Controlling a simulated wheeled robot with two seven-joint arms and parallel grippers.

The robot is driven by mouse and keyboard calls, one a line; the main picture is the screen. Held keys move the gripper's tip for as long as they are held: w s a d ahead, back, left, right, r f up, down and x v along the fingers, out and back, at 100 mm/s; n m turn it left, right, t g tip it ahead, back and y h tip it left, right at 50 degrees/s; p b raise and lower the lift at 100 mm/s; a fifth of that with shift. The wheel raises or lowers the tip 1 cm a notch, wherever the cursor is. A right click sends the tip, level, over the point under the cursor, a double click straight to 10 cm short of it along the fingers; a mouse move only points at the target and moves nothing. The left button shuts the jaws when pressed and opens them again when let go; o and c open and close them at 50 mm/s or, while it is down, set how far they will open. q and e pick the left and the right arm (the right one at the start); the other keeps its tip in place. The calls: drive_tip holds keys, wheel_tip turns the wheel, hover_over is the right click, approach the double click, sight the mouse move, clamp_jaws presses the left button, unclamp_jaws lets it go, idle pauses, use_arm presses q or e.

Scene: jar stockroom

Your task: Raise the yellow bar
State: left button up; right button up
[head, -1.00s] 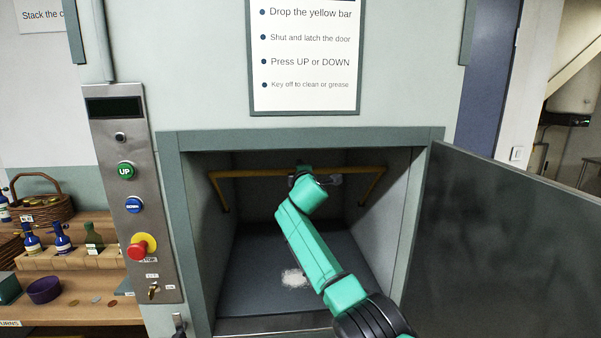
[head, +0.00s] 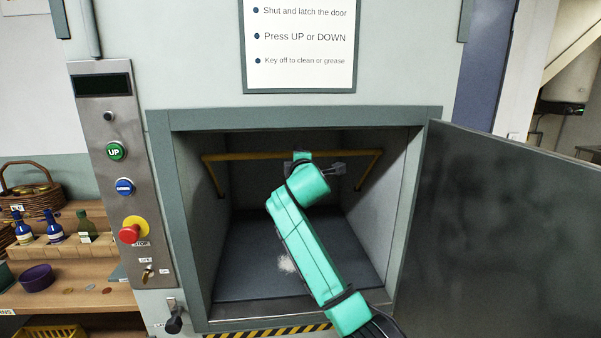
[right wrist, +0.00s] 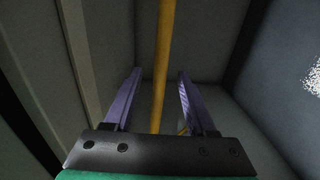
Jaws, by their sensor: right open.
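The yellow bar (head: 245,156) runs across the inside of the open compartment, with a short leg slanting down and back toward each side wall. My right arm reaches in through the doorway, and its gripper (head: 336,169) is at the bar, right of the bar's middle. In the right wrist view the yellow bar (right wrist: 166,50) runs lengthwise between the two open purple fingers of my right gripper (right wrist: 155,85), with a gap on each side. How deep the bar lies between the fingers I cannot tell. My left gripper is out of view.
The dark door (head: 510,235) stands open at right. A control panel (head: 118,190) with UP, blue and red stop buttons and a key is at left. White powder (head: 286,263) lies on the compartment floor (head: 250,280). Shelves with bottles (head: 54,228) are far left.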

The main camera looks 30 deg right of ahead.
drive_tip(key=b+v, duration=0.2)
drive_tip(key=v, duration=0.5)
drive_tip(key=shift+s+a, duration=0.15)
drive_tip(key=shift+s, duration=0.15)
